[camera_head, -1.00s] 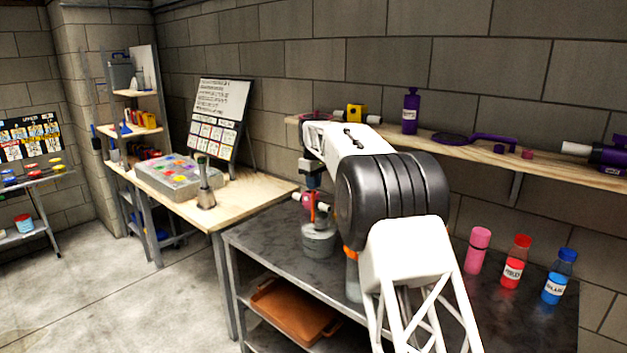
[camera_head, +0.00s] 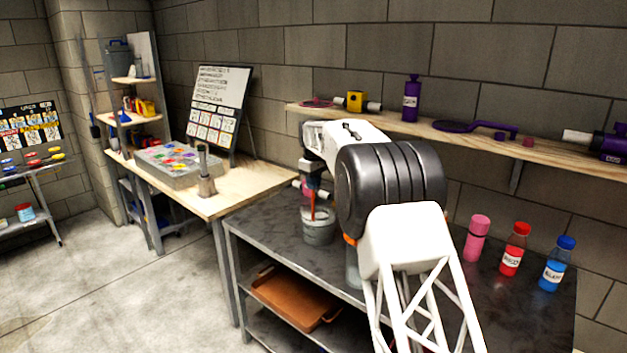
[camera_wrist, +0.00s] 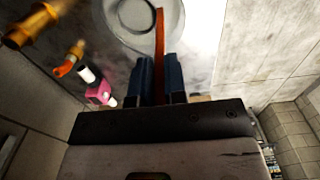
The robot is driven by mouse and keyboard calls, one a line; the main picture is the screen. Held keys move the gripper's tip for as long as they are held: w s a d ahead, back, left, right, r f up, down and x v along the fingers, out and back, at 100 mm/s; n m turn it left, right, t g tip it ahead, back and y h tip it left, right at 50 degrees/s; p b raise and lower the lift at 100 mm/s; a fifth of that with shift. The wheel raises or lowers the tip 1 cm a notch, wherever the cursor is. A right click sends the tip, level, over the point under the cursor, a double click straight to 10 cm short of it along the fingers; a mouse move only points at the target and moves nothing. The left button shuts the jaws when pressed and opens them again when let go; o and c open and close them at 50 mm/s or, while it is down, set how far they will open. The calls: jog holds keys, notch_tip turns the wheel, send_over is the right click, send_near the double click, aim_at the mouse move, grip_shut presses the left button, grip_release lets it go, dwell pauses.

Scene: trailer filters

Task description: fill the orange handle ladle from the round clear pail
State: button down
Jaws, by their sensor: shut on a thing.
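My gripper (camera_wrist: 159,72) is shut on the orange ladle handle (camera_wrist: 159,30), which stands between its two dark blue fingers in the wrist view. In the head view the orange handle (camera_head: 313,206) points down from my gripper into the round clear pail (camera_head: 318,232) on the dark table. The pail also shows at the top of the wrist view (camera_wrist: 120,22), as a pale grey round shape. The ladle's bowl is hidden, and I cannot tell whether it holds anything.
A clear bottle with an orange top (camera_head: 352,268) stands close right of the pail, partly behind my arm. Pink (camera_head: 477,238), red (camera_head: 514,256) and blue (camera_head: 556,265) bottles stand farther right. A wall shelf (camera_head: 460,145) runs behind. An orange-brown tray (camera_head: 297,297) lies below the tabletop.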

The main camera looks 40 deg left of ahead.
jog(key=shift+f, duration=1.25)
